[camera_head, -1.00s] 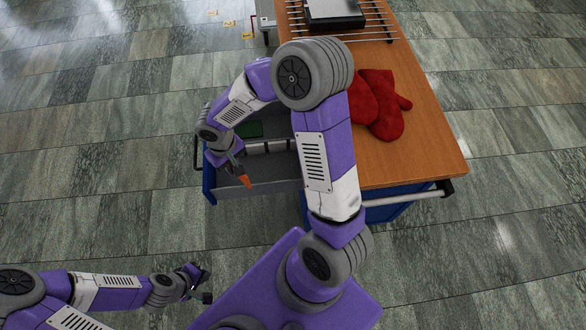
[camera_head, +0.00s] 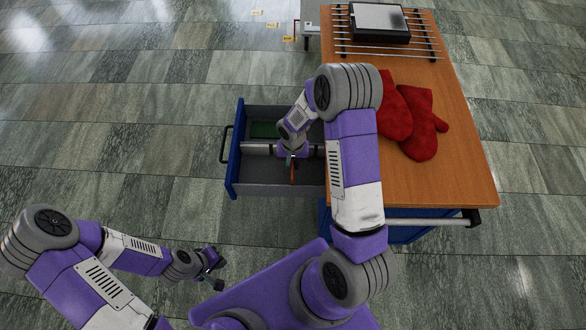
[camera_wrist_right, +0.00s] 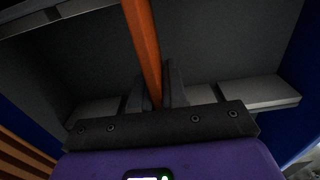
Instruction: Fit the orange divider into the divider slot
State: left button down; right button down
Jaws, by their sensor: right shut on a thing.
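My right gripper (camera_wrist_right: 158,88) is shut on the orange divider (camera_wrist_right: 143,45), which stands out between the two dark fingers in the right wrist view. In the head view the divider (camera_head: 292,173) shows as a thin orange strip inside the open drawer (camera_head: 233,165). A pale slotted rail (camera_head: 258,149) crosses the drawer; it also shows in the right wrist view (camera_wrist_right: 245,94), with dark gaps in it. Whether the divider touches the rail or a slot, I cannot tell. My left gripper (camera_head: 215,268) is open and empty, outside the drawer.
The drawer juts left from a blue cabinet with a wooden top (camera_head: 450,175). A green item (camera_head: 265,129) lies in its back compartment. Red mitts (camera_head: 415,125) and a dark box (camera_head: 379,22) on a metal rack rest on the top. The front compartment looks otherwise clear.

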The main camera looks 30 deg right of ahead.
jog(key=shift+f+b, duration=0.4)
jog(key=shift+f, duration=1.35)
jog(key=shift+f, duration=0.1)
jog(key=c, duration=1.2)
grip_release()
jog(key=shift+o, duration=0.2)
notch_tip(320, 180, up, 12)
jog(key=p, duration=0.3)
